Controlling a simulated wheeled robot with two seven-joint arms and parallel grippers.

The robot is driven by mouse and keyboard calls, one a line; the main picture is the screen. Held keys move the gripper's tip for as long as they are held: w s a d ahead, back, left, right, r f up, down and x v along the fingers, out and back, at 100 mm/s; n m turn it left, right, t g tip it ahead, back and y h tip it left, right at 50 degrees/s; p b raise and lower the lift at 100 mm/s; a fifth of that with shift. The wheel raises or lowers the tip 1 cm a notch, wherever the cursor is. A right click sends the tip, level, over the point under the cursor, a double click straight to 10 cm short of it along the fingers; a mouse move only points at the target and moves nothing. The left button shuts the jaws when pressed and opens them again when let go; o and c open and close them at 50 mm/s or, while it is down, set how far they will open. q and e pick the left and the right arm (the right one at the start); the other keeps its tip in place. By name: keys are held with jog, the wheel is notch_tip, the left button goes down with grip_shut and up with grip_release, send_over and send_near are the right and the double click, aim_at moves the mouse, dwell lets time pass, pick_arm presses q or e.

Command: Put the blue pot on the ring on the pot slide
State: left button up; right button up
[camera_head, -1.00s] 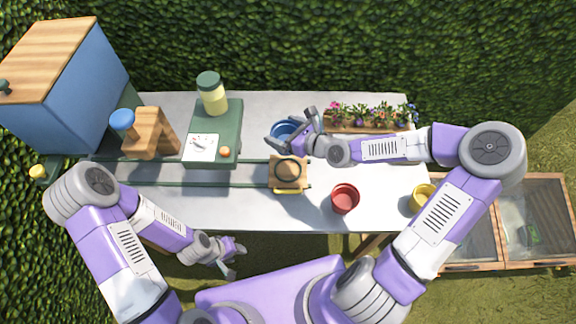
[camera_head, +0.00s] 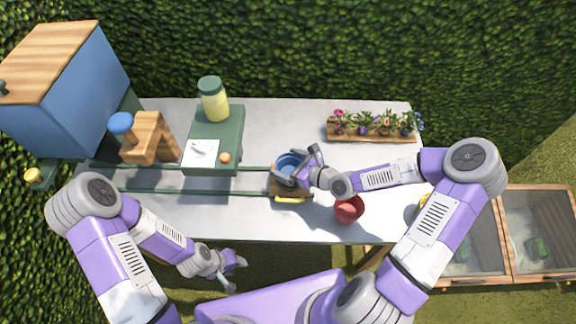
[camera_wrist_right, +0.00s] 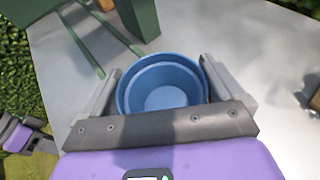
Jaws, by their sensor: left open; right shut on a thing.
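The blue pot (camera_head: 289,163) is between the fingers of my right gripper (camera_head: 299,172), which is shut on it. In the right wrist view the empty blue pot (camera_wrist_right: 163,88) fills the space between both fingers, its opening facing the camera. The pot is over the wooden pot slide (camera_head: 278,190), which has a yellow front handle and sits at the right end of the green rails. The ring is hidden under the pot and gripper, so I cannot tell whether the pot touches it. My left gripper (camera_head: 236,264) is open and empty, in front of the table.
A red pot (camera_head: 349,210) stands right of the slide, close to my right forearm. A yellow pot (camera_head: 424,200) is partly hidden by my right arm. A flower planter (camera_head: 372,128) is behind. A green stand (camera_head: 228,150) with a jar is left of the slide.

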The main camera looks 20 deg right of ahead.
jog(key=shift+f, duration=0.15)
jog(key=o, duration=1)
jog(key=shift+c, duration=0.2)
jog(key=shift+r, duration=0.2)
jog(key=p+v, duration=0.5)
jog(key=v, duration=0.7)
jog(key=shift+s+f, duration=0.1)
jog(key=shift+f, duration=0.05)
